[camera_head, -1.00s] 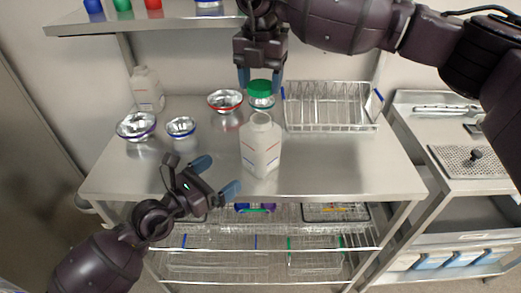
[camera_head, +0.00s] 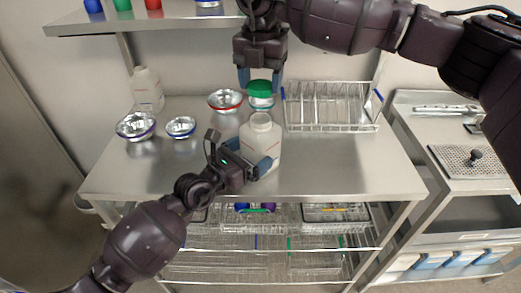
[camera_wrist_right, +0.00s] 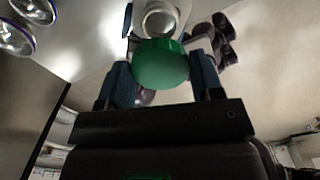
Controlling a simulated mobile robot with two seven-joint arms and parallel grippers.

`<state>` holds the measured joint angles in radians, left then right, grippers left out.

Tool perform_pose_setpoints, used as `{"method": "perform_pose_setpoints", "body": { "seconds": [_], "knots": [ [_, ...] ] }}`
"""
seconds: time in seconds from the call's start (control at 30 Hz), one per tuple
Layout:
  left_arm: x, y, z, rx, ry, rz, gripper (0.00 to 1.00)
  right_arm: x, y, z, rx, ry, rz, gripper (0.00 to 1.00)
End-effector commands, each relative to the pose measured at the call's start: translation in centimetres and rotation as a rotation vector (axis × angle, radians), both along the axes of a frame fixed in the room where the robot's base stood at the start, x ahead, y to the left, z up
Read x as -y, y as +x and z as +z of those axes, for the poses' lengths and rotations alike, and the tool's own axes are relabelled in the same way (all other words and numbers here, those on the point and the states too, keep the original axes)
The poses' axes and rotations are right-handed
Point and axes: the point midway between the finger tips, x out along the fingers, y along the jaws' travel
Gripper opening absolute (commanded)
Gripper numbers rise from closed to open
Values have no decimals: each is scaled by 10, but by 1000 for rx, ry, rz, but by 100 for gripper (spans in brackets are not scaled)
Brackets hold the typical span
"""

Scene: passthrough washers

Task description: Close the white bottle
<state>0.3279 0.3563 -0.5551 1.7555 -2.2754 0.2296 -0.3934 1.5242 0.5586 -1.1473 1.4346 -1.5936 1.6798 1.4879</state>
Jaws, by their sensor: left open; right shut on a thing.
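The white bottle (camera_head: 261,133) stands upright and uncapped near the middle of the table, its round opening facing up. It also shows in the right wrist view (camera_wrist_right: 160,18), beyond the green cap. My right gripper (camera_head: 260,84) is shut on the green cap (camera_head: 259,88), above and slightly behind the bottle's mouth. The cap is between its blue fingers in the right wrist view (camera_wrist_right: 161,64). My left gripper (camera_head: 259,163) is open at the bottle's lower front, with its fingers around or beside the body; the far finger is partly hidden.
A second white bottle (camera_head: 147,90) stands at the back left. Metal bowls (camera_head: 136,126) with coloured rims are on the left and behind the bottle. A wire rack (camera_head: 330,106) stands at the back right. The table's right front (camera_head: 350,165) is clear.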

Motion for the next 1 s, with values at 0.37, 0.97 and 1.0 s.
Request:
{"method": "perform_pose_setpoints", "body": {
  "seconds": [0.37,0.97,1.0],
  "knots": [
    [15,15,0,1,1,1,100,0,0,0,0,0,0,38],
    [14,15,0,1,1,1,46,0,0,0,0,0,0,38],
    [14,15,0,1,1,1,46,0,0,0,0,0,0,38]
  ]
}}
